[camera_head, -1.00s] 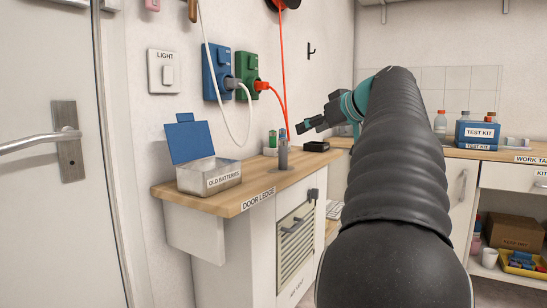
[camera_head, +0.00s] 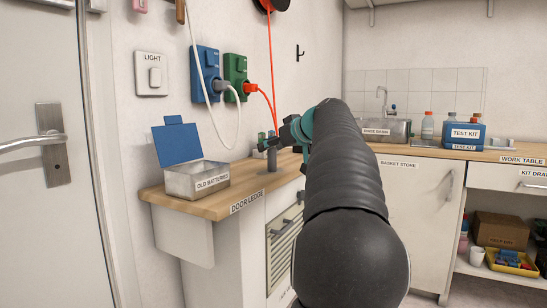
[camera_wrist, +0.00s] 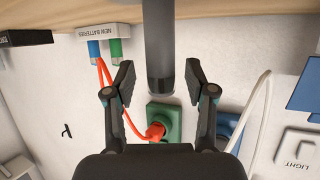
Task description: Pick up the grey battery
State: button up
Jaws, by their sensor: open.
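The grey battery (camera_head: 272,160) is a dark grey upright cylinder on the wooden door ledge. In the wrist view, which looks upside down, the grey battery (camera_wrist: 158,45) shows large between the two fingers. My gripper (camera_wrist: 159,72) is open, with one finger on either side of it and gaps visible on both sides. In the head view my gripper (camera_head: 275,143) is at the battery's upper part, and my arm and fingers partly cover it. I cannot tell whether the fingers reach fully past it.
An OLD BATTERIES box (camera_head: 197,181) with a raised blue lid stands left on the door ledge (camera_head: 225,204). A NEW BATTERIES holder (camera_wrist: 108,31) with blue and green batteries is close by. The green socket (camera_wrist: 165,118) and its red cable are on the wall behind.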

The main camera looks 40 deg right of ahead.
jog(key=shift+w, duration=0.25)
grip_shut()
notch_tip(320, 180, up, 10)
jog(key=p, duration=0.3)
jog(key=shift+p, duration=0.3)
notch_tip(320, 180, down, 10)
jog(key=b, duration=0.3)
jog(key=shift+r+b, duration=0.25)
jog(key=shift+b, duration=0.05)
jog(key=shift+s+f, duration=0.25)
jog(key=shift+f, duration=0.05)
jog(key=shift+r+v, duration=0.15)
jog(key=shift+v, duration=1.05)
jog(key=shift+r+v, duration=0.15)
jog(key=shift+v, duration=1.05)
